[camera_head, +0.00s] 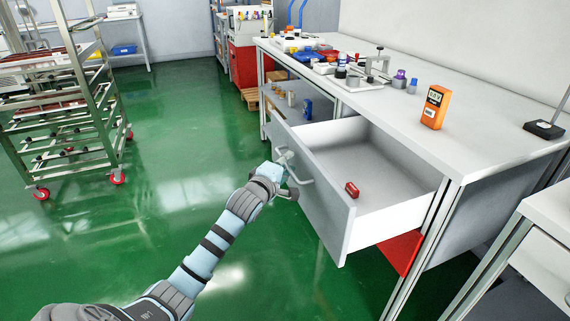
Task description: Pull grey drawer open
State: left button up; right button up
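The grey drawer (322,207) under the workbench stands pulled well out, and its inside shows. A small red object (352,189) lies on the drawer floor near the front. A pale handle (303,180) is on the drawer's front panel. My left gripper (287,174) is at this handle, in front of the panel. Its fingers overlap the handle in the picture, and I cannot tell whether they are closed around it. My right gripper is not in view.
The workbench (470,106) carries an orange meter (435,107) and several small bottles and tools. A red panel (401,252) shows below the drawer. A wheeled rack (75,120) stands at the left. The green floor between is clear.

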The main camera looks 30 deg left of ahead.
pick_arm(q)
jog(key=shift+s, duration=0.3)
jog(key=v, duration=1.1)
jog(key=shift+s, duration=0.25)
jog(key=shift+d, duration=0.1)
